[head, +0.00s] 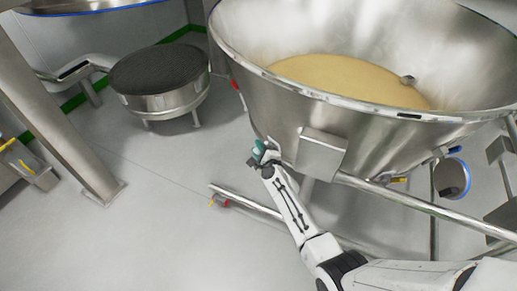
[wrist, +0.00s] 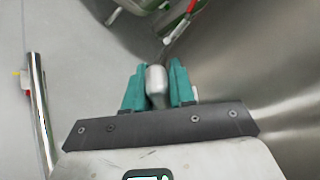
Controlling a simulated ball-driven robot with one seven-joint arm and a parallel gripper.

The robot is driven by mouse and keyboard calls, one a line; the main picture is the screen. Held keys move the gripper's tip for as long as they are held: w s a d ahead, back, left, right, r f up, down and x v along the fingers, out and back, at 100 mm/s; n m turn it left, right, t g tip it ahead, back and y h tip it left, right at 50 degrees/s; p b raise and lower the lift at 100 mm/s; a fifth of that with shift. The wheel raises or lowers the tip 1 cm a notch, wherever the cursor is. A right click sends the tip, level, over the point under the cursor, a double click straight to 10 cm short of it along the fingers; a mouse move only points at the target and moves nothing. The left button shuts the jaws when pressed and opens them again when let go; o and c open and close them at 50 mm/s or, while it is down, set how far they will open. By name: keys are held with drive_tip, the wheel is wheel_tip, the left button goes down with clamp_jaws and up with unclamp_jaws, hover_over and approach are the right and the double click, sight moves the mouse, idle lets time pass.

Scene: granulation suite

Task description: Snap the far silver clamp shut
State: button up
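My gripper (head: 262,152) is low at the left side of the large steel bowl, close to its outer wall. In the wrist view its two teal fingers (wrist: 158,82) stand apart, one on each side of a rounded silver piece (wrist: 156,80) that looks like a clamp lever. I cannot tell whether the fingers press on it. In the head view the gripper hides this spot. A clamp with a red grip (wrist: 191,7) shows farther up in the wrist view; a red-tipped part (head: 237,88) also shows on the bowl's left side in the head view.
The steel bowl (head: 300,110) holds pale yellow powder (head: 350,78). A steel box (head: 320,155) juts from its wall just right of my gripper. A steel rail (head: 250,204) runs low below. A round dark-topped sieve (head: 160,72) stands at the left.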

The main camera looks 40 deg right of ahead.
drive_tip(key=o, duration=0.4)
drive_tip(key=shift+c, duration=0.2)
drive_tip(key=p+v, duration=0.5)
drive_tip(key=v, duration=0.5)
drive_tip(key=shift+s, duration=0.35)
drive_tip(key=shift+a, duration=0.1)
drive_tip(key=shift+c, duration=0.2)
